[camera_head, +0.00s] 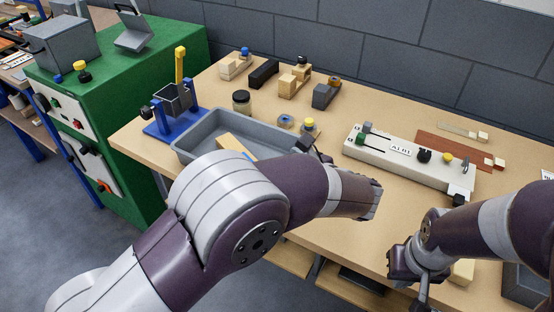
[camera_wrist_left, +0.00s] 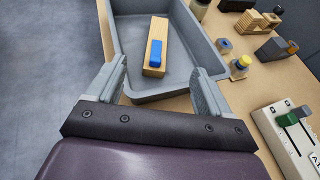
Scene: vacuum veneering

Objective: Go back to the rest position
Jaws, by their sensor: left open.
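My left gripper (camera_wrist_left: 157,75) is open in the left wrist view, its two grey fingers spread wide with nothing between them. Beyond the fingertips is a grey tray (camera_wrist_left: 122,45) holding a wooden block (camera_wrist_left: 158,30) with a blue piece (camera_wrist_left: 155,53) on it. In the head view my left arm crosses in front of the tray (camera_head: 183,152) and hides part of it; the left fingers cannot be made out there. My right gripper (camera_head: 424,287) points down near the table's front edge at the lower right. Its fingers are partly hidden, so its opening is unclear.
The wooden table (camera_head: 365,105) carries a blue stand (camera_head: 172,118), a jar (camera_head: 241,101), small blocks at the back, and a white control panel (camera_head: 410,160) beside a reddish-brown strip (camera_head: 455,150). A green cabinet (camera_head: 150,70) stands left. A grey bin (camera_head: 525,285) is at lower right.

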